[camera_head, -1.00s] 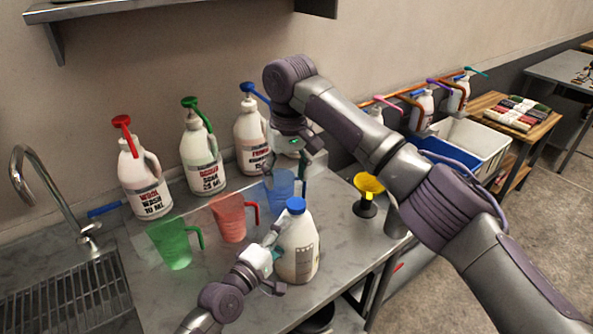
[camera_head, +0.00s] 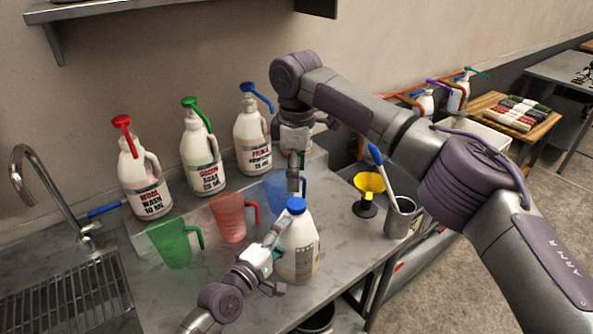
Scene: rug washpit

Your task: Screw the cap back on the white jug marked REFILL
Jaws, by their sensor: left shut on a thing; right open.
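A white jug (camera_head: 302,250) with a blue cap (camera_head: 296,206) on its mouth stands upright on the steel counter. I cannot read its marking from here. My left gripper (camera_head: 277,262) is shut on the jug's left side. My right gripper (camera_head: 293,182) is open, pointing down just above the blue cap. I cannot tell whether its fingertips touch the cap, or how tightly the cap sits.
Behind stand white pump jugs with red (camera_head: 145,185), green (camera_head: 202,163) and blue (camera_head: 252,140) pumps. Green (camera_head: 172,243), red (camera_head: 229,220) and blue (camera_head: 277,190) measuring cups stand close by. A yellow funnel (camera_head: 368,184) and a grey canister (camera_head: 399,218) are right.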

